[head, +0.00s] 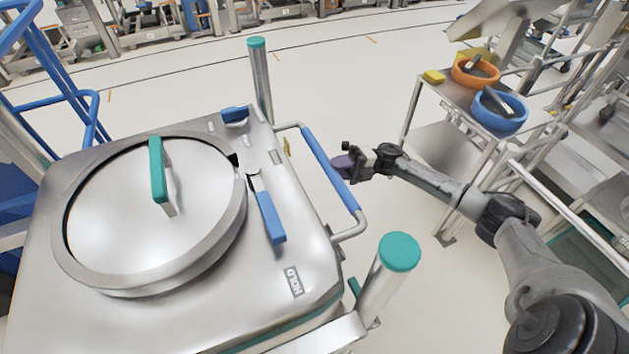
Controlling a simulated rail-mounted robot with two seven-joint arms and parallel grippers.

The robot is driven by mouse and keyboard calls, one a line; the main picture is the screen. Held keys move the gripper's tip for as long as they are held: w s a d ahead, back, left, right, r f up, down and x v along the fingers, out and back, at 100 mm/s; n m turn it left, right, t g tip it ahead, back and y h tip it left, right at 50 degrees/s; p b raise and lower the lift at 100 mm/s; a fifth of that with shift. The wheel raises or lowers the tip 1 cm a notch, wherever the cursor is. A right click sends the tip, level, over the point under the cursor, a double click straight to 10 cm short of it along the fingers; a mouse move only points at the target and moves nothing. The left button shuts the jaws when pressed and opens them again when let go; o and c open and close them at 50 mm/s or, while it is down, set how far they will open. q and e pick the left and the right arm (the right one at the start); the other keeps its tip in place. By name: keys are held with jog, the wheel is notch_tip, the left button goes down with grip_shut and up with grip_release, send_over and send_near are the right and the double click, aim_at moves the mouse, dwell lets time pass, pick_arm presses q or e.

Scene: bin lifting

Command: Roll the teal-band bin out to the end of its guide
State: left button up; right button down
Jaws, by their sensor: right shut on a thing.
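The steel bin (285,190) has a round lid (120,230) with a teal handle (157,170) and a teal band low on its front side. A blue-sleeved push bar (318,150) sticks out from its right side. My right gripper (342,164) reaches in from the right and is shut on the push bar near its middle; the purple-tipped fingers partly hide the contact. A teal-capped post (385,275) stands at the bin's near right corner and another (260,75) at its far right corner. My left gripper is not in view.
A steel cart (440,150) to the right carries an orange bowl (474,73), a blue bowl (499,110) and a yellow block (434,77). Blue tubular frames (85,105) stand at the left. The pale floor (350,90) between bin and cart is clear.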

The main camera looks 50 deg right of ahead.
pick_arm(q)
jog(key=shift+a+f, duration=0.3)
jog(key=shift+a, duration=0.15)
pick_arm(e)
jog(key=shift+s+d+r, duration=0.15)
jog(key=shift+d+r, duration=0.1)
jog(key=shift+d, duration=0.35)
jog(key=shift+s+d+r, duration=0.15)
jog(key=shift+d+r, duration=0.1)
jog(key=shift+d, duration=0.35)
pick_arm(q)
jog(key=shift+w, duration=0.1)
pick_arm(e)
jog(key=c, duration=1.2)
grip_release()
jog(key=shift+a, duration=0.1)
jog(key=o, duration=0.4)
jog(key=shift+w+d, duration=0.2)
jog(key=shift+w, duration=0.1)
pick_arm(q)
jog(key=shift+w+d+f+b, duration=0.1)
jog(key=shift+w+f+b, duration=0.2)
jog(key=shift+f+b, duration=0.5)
pick_arm(e)
jog(key=v, duration=1.4)
jog(key=shift+a+f, duration=0.1)
jog(key=shift+f, duration=0.15)
